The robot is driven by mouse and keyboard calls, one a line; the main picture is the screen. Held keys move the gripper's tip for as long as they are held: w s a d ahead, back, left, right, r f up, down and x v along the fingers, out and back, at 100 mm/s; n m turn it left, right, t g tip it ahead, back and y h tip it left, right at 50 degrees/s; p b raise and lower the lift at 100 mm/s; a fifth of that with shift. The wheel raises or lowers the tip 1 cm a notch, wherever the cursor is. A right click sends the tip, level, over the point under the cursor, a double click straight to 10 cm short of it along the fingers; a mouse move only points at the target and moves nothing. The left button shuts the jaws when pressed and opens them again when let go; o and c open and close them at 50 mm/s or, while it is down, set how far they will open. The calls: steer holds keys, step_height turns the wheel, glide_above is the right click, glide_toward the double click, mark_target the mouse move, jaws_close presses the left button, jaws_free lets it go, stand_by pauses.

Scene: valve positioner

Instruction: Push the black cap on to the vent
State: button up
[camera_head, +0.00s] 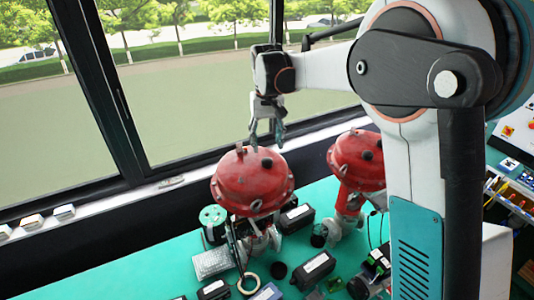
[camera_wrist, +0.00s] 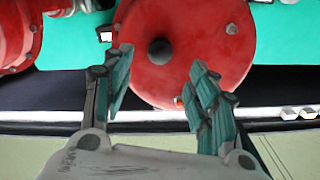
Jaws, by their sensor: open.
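A red domed actuator (camera_head: 232,184) stands on the teal bench, and its dome fills the upper middle of the wrist view (camera_wrist: 200,60). A round black cap-like knob (camera_wrist: 160,51) sits near the dome's middle in the wrist view. In the head view, a black piece (camera_head: 267,161) shows on the dome's upper right. I cannot tell whether the cap is fully seated on a vent. My gripper (camera_head: 266,136) is open and empty above the dome, pointing down. In the wrist view its fingers (camera_wrist: 160,62) are spread, with the black knob between their tips in the picture.
A second red actuator (camera_head: 352,165) stands to the right. Black boxes (camera_head: 313,270), a green spool (camera_head: 212,215), a cable ring (camera_head: 248,284) and a grey keypad-like block (camera_head: 213,262) crowd the bench. The window frame (camera_head: 105,85) and sill lie behind. Bare bench (camera_head: 140,278) shows at the front left.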

mark_target(267, 159)
step_height(267, 159, down, 7)
steer(key=shift+r+p, duration=0.1)
steer(key=shift+p, duration=0.3)
jaws_close()
